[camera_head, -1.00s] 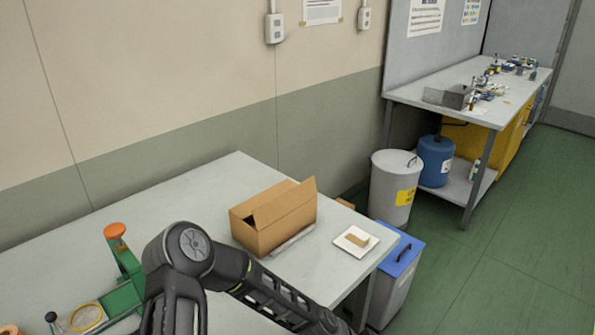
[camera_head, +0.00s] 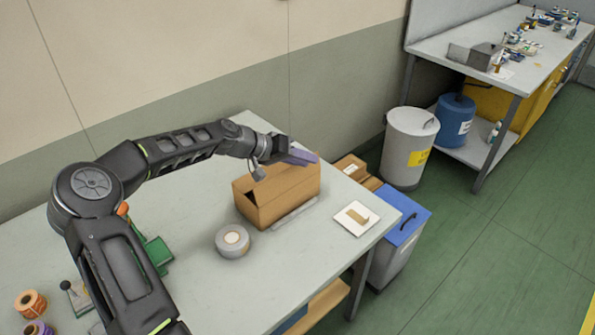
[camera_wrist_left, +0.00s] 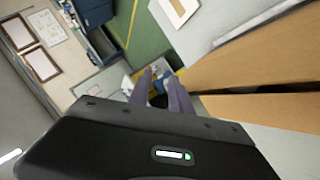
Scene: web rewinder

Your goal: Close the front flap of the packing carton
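My right gripper is not in view.
A blue-lidded bin (camera_head: 402,240) and brown boxes (camera_head: 352,168) stand past the table's right edge.

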